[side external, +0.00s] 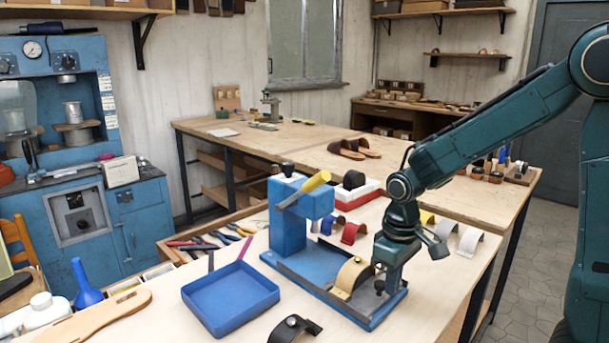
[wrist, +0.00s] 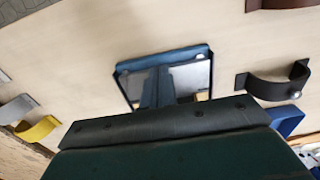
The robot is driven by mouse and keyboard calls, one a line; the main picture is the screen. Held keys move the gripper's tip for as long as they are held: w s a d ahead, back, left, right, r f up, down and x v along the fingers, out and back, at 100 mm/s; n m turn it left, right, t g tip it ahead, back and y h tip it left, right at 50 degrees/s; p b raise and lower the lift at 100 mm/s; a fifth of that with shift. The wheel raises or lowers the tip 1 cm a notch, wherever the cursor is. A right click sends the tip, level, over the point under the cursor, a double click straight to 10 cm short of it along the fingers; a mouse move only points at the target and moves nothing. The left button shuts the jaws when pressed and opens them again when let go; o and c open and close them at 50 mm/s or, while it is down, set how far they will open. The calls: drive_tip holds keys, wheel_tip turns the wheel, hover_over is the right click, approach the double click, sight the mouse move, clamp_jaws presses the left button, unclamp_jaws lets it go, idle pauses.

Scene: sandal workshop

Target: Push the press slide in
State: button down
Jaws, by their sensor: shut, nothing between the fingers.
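The blue press (side external: 288,228) stands on the table in the side view, with a yellow-handled lever (side external: 314,181) on its head. Its long blue base runs toward the front right. A tan curved strap (side external: 352,275) sits on the slide at the front part of the base, out from under the head. A dark knob (side external: 379,286) stands by the strap. My gripper (side external: 388,276) is shut and empty, low over the base's front right end; contact with the slide cannot be told. In the wrist view, the blue base end (wrist: 165,58) shows beyond my gripper's dark front.
A blue tray (side external: 231,290) lies left of the press. A black strap piece (side external: 294,329) lies in front; it also shows in the wrist view (wrist: 275,82). Coloured straps (side external: 354,232) lie behind the base. Pliers (side external: 215,240) lie at the back left.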

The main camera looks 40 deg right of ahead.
drive_tip(key=shift+f, duration=1.1)
drive_tip(key=shift+w, duration=0.15)
drive_tip(key=shift+w, duration=6)
drive_tip(key=shift+r, duration=0.15)
drive_tip(key=shift+s+r, duration=0.2)
drive_tip(key=shift+r, duration=1.5)
drive_tip(key=shift+s+r, duration=0.15)
drive_tip(key=shift+r, duration=1.5)
